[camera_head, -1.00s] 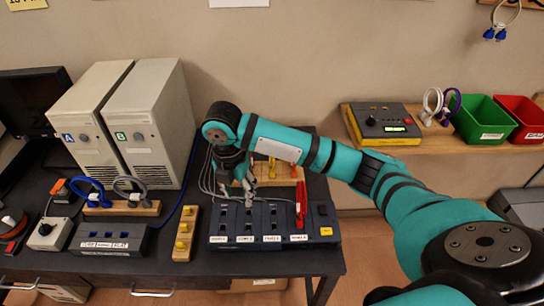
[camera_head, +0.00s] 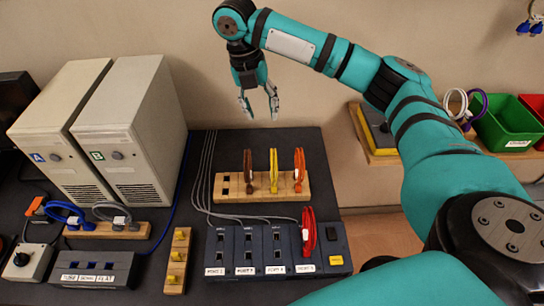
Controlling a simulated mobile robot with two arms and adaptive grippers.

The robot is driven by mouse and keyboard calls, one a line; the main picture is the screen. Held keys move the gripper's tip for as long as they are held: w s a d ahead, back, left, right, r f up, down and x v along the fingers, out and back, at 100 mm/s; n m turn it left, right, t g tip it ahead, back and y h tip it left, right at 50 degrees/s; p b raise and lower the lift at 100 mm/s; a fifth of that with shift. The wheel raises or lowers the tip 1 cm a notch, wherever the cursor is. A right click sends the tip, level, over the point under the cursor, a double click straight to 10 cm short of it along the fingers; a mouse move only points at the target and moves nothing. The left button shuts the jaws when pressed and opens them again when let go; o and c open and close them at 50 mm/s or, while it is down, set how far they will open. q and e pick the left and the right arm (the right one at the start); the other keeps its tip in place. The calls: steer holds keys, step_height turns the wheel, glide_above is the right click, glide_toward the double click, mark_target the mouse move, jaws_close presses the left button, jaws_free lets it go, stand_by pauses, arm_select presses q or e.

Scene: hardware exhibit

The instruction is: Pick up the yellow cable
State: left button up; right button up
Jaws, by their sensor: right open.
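The yellow cable (camera_head: 273,170) stands upright in the wooden rack (camera_head: 238,193) on the dark table, between a brown cable (camera_head: 248,171) and an orange cable (camera_head: 299,168). My right gripper (camera_head: 259,112) is open and empty. It hangs above and behind the rack in the picture, with its fingers pointing down and apart from the cables. My left gripper is not in view.
A port box (camera_head: 262,246) stands in front of the rack, with a red cable (camera_head: 308,231) upright at its right end. Two beige computer towers (camera_head: 133,130) stand to the left. Thin grey cables (camera_head: 204,170) run beside the rack. Green bin (camera_head: 507,125) is on the right shelf.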

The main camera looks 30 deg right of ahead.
step_height(320, 180, down, 2)
steer(key=p, duration=0.2)
glide_above(273, 155)
steer(key=f, duration=0.8)
steer(key=shift+w+a, duration=0.2)
steer(key=shift+a, duration=0.1)
step_height(273, 155, down, 3)
steer(key=shift+s+d+r+p, duration=0.1)
steer(key=shift+s+r+p, duration=0.05)
steer(key=shift+p, duration=0.45)
steer(key=f, duration=0.2)
steer(key=f+p, duration=0.1)
steer(key=shift+s+d+f, duration=0.1)
steer(key=shift+d+f, duration=0.15)
steer(key=shift+f, duration=0.2)
steer(key=c, duration=0.9)
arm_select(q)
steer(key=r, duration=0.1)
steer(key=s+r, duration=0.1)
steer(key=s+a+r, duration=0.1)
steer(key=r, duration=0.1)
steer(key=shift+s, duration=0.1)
